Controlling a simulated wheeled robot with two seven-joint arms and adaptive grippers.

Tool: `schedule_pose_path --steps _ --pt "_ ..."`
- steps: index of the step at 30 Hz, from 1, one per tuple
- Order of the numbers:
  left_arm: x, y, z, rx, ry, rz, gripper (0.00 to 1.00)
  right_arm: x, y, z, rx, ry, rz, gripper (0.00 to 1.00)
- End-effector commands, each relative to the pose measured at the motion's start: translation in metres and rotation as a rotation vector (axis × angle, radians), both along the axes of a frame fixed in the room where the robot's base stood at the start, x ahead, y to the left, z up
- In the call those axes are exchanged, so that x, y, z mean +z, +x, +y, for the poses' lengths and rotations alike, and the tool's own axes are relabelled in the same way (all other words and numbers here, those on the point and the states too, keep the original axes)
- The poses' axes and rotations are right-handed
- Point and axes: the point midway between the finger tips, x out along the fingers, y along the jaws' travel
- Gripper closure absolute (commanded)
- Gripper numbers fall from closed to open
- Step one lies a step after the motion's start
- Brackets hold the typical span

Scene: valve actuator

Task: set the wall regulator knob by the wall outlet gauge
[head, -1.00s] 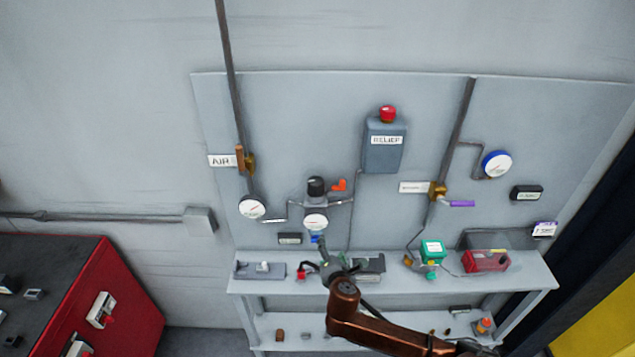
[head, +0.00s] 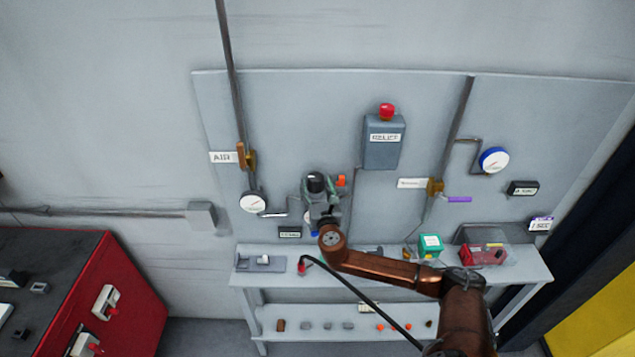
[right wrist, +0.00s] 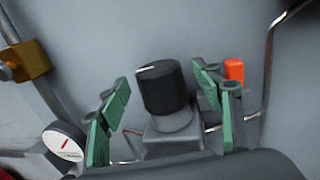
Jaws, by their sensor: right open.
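The regulator knob (right wrist: 163,88) is a black cylinder with a white index line on its top, on a grey regulator body (right wrist: 168,142). In the right wrist view it stands between the green-padded fingers of my right gripper (right wrist: 165,103), which is open with a gap on both sides. In the head view my right gripper (head: 318,195) is at the wall regulator and partly covers it; the knob top (head: 315,182) shows. The outlet gauge below the knob is hidden behind my gripper. My left gripper is not in view.
An orange part (right wrist: 235,70) sits right beside the gripper's right finger. A white gauge (head: 253,202) and a brass valve (head: 246,157) are on the left pipe. A relief box (head: 384,150) with a red button is at upper right. A bench (head: 400,292) stands below.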

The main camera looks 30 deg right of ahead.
Motion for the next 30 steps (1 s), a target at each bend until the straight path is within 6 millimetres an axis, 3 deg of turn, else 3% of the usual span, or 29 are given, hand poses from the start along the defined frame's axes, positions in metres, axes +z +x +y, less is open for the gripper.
schedule_pose_path --steps 10,27,30 --pt "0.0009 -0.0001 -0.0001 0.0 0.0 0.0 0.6 -0.0008 0.0039 -0.0016 0.0 0.002 0.0 0.41" --pt "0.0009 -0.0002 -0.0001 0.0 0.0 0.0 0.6 -0.0005 0.0035 -0.0022 -0.001 0.002 0.0 0.8" --pt "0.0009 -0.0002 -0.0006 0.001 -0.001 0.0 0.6 -0.0004 0.0038 -0.0037 -0.002 0.002 0.0 0.82"
